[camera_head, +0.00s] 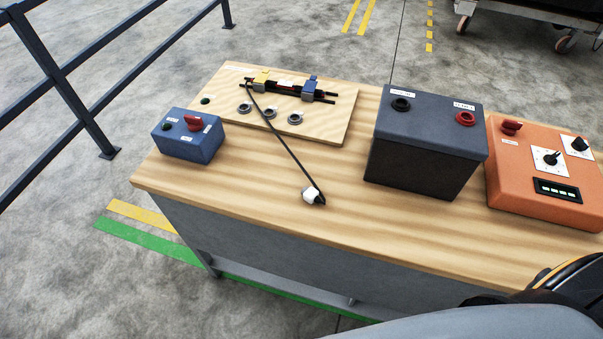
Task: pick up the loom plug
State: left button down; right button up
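The loom plug (312,195) is a small white block with a dark end. It lies on the wooden bench top near the front edge, at the end of a thin black cable (283,144). The cable runs back to a wooden board (330,128) carrying a dark wire loom (290,88) held by a yellow clip (261,79) and a blue clip (310,87).
A blue box (187,137) with a red knob stands left on the bench (250,190). A black battery-like box (424,143) and an orange control box (547,182) stand to the right. Bare wood surrounds the plug. A dark railing (62,80) is beyond the bench, left.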

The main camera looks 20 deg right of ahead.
aim_at(310, 195)
jog(key=i+j+z, duration=0.35)
jog(key=i+j, duration=0.15)
jog(key=j, duration=0.15)
jog(key=i+j+z, duration=0.2)
jog(key=j, duration=0.2)
